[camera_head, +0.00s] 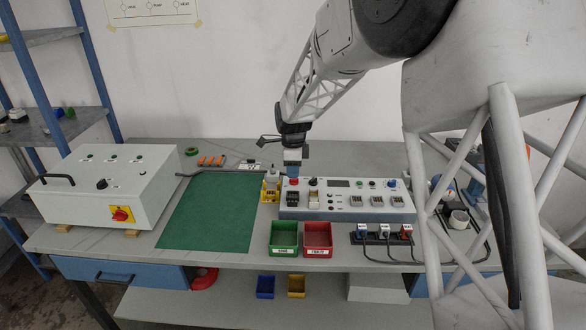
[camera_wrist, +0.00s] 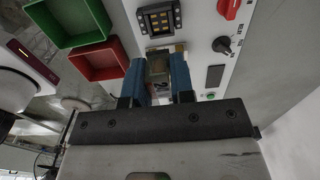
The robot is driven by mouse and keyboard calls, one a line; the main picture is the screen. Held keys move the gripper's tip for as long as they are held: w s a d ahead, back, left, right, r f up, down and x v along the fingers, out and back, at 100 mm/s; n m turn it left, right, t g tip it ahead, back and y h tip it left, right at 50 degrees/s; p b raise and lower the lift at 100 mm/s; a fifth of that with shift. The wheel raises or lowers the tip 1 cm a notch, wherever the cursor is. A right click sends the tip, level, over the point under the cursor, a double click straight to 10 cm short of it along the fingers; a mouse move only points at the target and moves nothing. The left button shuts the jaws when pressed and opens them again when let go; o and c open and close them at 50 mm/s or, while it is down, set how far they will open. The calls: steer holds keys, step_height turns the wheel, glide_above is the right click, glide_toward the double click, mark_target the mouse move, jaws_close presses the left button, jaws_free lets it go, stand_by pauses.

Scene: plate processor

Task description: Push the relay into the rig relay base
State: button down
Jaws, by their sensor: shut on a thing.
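My gripper (camera_head: 292,171) is above the back left of the control rig (camera_head: 345,213), with its blue fingers pointing down. In the wrist view my gripper (camera_wrist: 161,62) is shut on a small brownish, partly clear block, the relay (camera_wrist: 159,68). A black relay base (camera_wrist: 159,19) with gold contacts shows ahead of the fingertips and looks empty. In the head view this dark base (camera_head: 292,199) is at the rig's front left, with a pale socket or block (camera_head: 314,200) to its right. The relay looks apart from the black base; its height above the panel is unclear.
A red knob (camera_head: 294,181) and black knob (camera_head: 313,181) stand on the rig close to my gripper. A yellow holder (camera_head: 270,190) is just left. Green (camera_head: 283,252) and red (camera_head: 318,252) bins stand in front. The green mat (camera_head: 210,215) is clear.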

glide_above(293, 195)
steer(key=shift+f, duration=2.75)
steer(key=shift+f, duration=1.25)
stand_by(0.8)
steer(key=c, duration=0.9)
jaws_free()
steer(key=shift+r, duration=0.1)
steer(key=shift+r, duration=3.85)
steer(key=shift+s, duration=0.1)
